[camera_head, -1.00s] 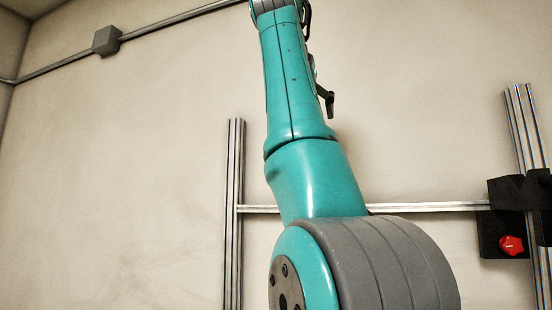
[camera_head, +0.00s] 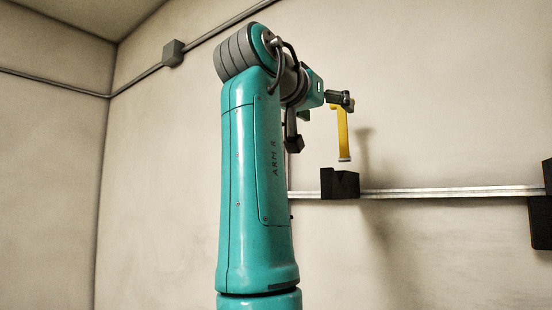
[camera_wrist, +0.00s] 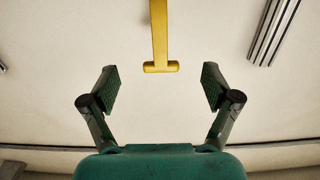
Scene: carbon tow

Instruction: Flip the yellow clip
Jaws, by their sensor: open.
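The yellow clip (camera_head: 343,130) is a long yellow bar that hangs down near the wall in the head view, with a small grey lower end. A black block (camera_head: 340,184) on the rail is just below that end. In the wrist view the clip (camera_wrist: 159,35) comes in from the top middle and ends in a short T-shaped crossbar. My gripper (camera_head: 341,98) is by the clip's upper end. In the wrist view my gripper (camera_wrist: 161,88) is open, one finger on each side of the crossbar, with clear gaps. Whether the crossbar is between the fingertips or just beyond them, I cannot tell.
A horizontal metal rail (camera_head: 440,192) runs along the wall behind the clip. Another black block (camera_head: 541,222) is at the right edge. A metal profile (camera_wrist: 273,32) shows at the upper right of the wrist view. A conduit with a grey box (camera_head: 173,52) runs high on the wall.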

